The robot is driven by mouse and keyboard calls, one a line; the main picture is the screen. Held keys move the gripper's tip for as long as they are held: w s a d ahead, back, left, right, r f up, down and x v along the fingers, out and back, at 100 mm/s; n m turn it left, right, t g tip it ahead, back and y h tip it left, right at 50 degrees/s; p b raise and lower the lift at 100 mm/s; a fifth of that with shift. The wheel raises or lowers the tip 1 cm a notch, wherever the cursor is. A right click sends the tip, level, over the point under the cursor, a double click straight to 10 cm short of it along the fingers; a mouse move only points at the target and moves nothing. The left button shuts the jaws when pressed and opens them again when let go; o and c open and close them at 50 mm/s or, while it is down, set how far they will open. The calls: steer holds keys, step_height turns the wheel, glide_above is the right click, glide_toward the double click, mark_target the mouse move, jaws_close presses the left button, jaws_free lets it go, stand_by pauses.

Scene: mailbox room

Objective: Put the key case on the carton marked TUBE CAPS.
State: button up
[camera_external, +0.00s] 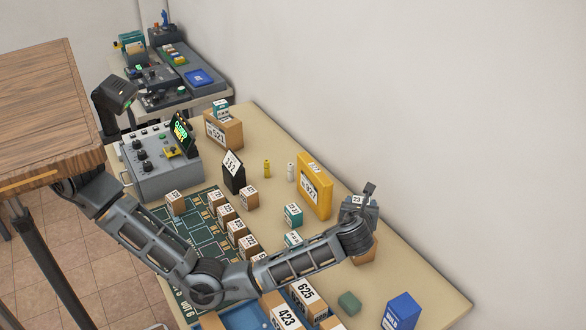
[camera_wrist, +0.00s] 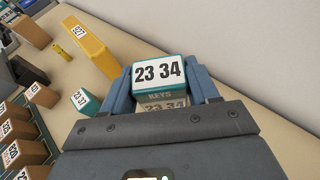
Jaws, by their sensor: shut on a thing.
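The key case (camera_wrist: 160,71) is a teal box with a white label reading 23 34 and the word KEYS on its near side. My gripper (camera_wrist: 163,84) is shut on it, with a blue-grey finger on each side. In the external view my gripper (camera_external: 362,207) is over the right part of the table, and the case's label (camera_external: 357,199) shows a 23. A brown carton (camera_external: 368,252) is partly hidden below the gripper; I cannot tell whether the case is in contact with anything. I cannot read TUBE CAPS on any carton.
A yellow box (camera_external: 315,190) stands beyond my gripper, near small teal boxes (camera_external: 292,215). Several brown numbered boxes (camera_external: 237,232) line a green mat. A green block (camera_external: 349,302) and a blue box (camera_external: 402,311) stand at the near end. The table's right side is mostly clear.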

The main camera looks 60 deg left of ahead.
mark_target(361, 200)
steer(key=shift+f+b, duration=0.75)
steer(key=shift+f, duration=1.2)
steer(key=shift+f, duration=0.1)
steer(key=o, duration=1.1)
steer(key=shift+s+d+r+p, duration=0.4)
steer(key=shift+s+d+r, duration=0.6)
steer(key=shift+d+r, duration=0.1)
step_height(361, 200, up, 6)
steer(key=shift+a+r+p, duration=0.1)
steer(key=shift+a+p, duration=0.05)
steer(key=shift+p, duration=0.9)
